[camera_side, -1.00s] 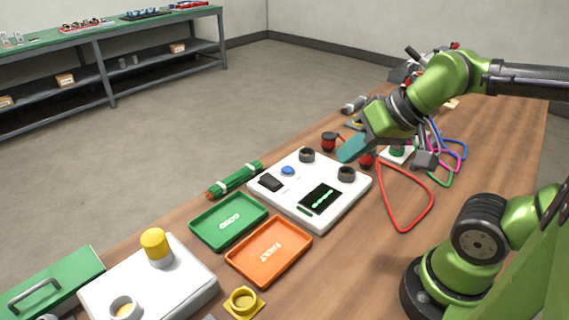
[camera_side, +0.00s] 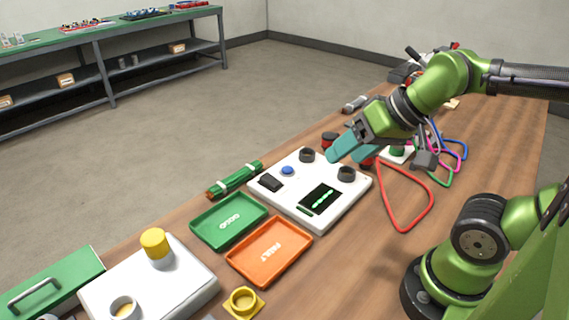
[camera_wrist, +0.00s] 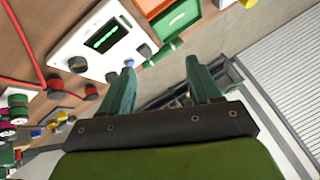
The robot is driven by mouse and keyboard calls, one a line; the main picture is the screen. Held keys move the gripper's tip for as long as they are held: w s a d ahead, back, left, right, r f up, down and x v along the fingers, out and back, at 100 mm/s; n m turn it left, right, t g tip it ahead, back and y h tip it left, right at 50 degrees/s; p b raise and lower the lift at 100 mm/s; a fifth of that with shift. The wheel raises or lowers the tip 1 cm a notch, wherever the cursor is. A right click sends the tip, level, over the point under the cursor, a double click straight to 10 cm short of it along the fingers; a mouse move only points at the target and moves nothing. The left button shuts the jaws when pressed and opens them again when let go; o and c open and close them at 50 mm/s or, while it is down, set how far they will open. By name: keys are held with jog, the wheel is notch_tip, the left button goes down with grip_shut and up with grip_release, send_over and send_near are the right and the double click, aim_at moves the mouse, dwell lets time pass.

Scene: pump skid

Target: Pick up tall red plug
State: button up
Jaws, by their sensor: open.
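Two red plugs with dark parts stand on the wooden table behind the white tester. In the wrist view, both red plugs (camera_wrist: 55,88) (camera_wrist: 92,91) lie left of my fingers. I cannot tell which is taller. My gripper (camera_side: 350,155) is open and empty, above the tester's back edge near both plugs. Its two teal fingers also show apart in the wrist view (camera_wrist: 160,68).
The white tester (camera_side: 290,210) has two dark round sockets and a screen. A green tray (camera_side: 206,243) and an orange tray (camera_side: 240,277) lie in front of it. A red cable loop (camera_side: 430,205) lies to the right. Coloured cables lie behind my gripper.

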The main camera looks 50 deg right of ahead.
jog(key=shift+o, duration=1.3)
jog(key=g+h, duration=0.2)
jog(key=g, duration=0.5)
send_over(369, 159)
jog(key=w+a, duration=0.1)
notch_tip(369, 159, down, 6)
jog(key=d+n, duration=0.2)
jog(key=d, duration=0.1)
jog(key=f, duration=1.5)
jog(key=shift+w+a+f, duration=0.15)
jog(key=shift+w+f, duration=0.15)
jog(key=shift+f, duration=0.1)
jog(key=shift+c, duration=0.5)
